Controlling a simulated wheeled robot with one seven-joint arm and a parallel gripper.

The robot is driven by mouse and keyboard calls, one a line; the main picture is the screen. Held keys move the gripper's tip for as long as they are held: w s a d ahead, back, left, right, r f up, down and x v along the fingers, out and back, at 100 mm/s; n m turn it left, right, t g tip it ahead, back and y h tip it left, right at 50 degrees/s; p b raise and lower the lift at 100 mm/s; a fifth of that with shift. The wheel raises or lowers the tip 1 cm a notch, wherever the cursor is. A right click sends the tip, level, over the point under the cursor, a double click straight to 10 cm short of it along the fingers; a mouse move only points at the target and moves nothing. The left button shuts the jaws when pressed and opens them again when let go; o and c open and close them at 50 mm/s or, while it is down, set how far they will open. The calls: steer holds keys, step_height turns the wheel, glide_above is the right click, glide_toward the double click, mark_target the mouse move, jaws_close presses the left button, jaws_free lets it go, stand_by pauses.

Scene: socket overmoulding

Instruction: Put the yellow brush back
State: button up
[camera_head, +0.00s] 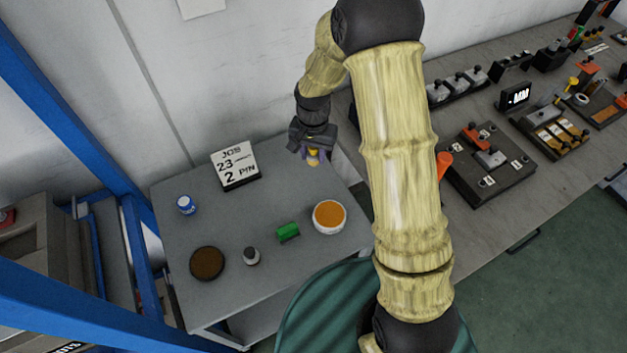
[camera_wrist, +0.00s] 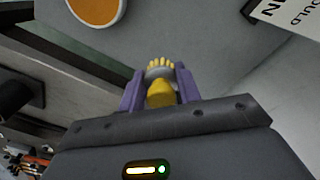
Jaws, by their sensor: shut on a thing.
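My gripper (camera_head: 313,152) is over the back right part of the small grey table (camera_head: 215,222). It is shut on the yellow brush (camera_head: 313,158), which hangs below the fingers. In the wrist view the yellow brush (camera_wrist: 160,88) sits between the two purple fingers of my gripper (camera_wrist: 160,92), with a grey band and yellow bristle tips pointing away from the palm. I cannot tell whether the brush touches the table top.
On the small table are a bowl of orange material (camera_head: 329,216), a green block (camera_head: 288,231), a small grey-capped bottle (camera_head: 251,256), a dark round dish (camera_head: 207,263), a blue jar (camera_head: 186,205) and a job sign (camera_head: 236,166). A long workbench (camera_head: 480,235) with fixtures stands right.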

glide_above(314, 183)
steer(key=shift+a+f, duration=0.1)
steer(key=shift+f, duration=3.1)
steer(key=shift+w+f+p, duration=0.1)
steer(key=shift+f+p, duration=0.35)
steer(key=shift+f, duration=1.4)
steer(key=shift+f, duration=0.2)
steer(key=o, duration=1)
steer(key=shift+c, duration=0.2)
steer(key=shift+r, duration=0.1)
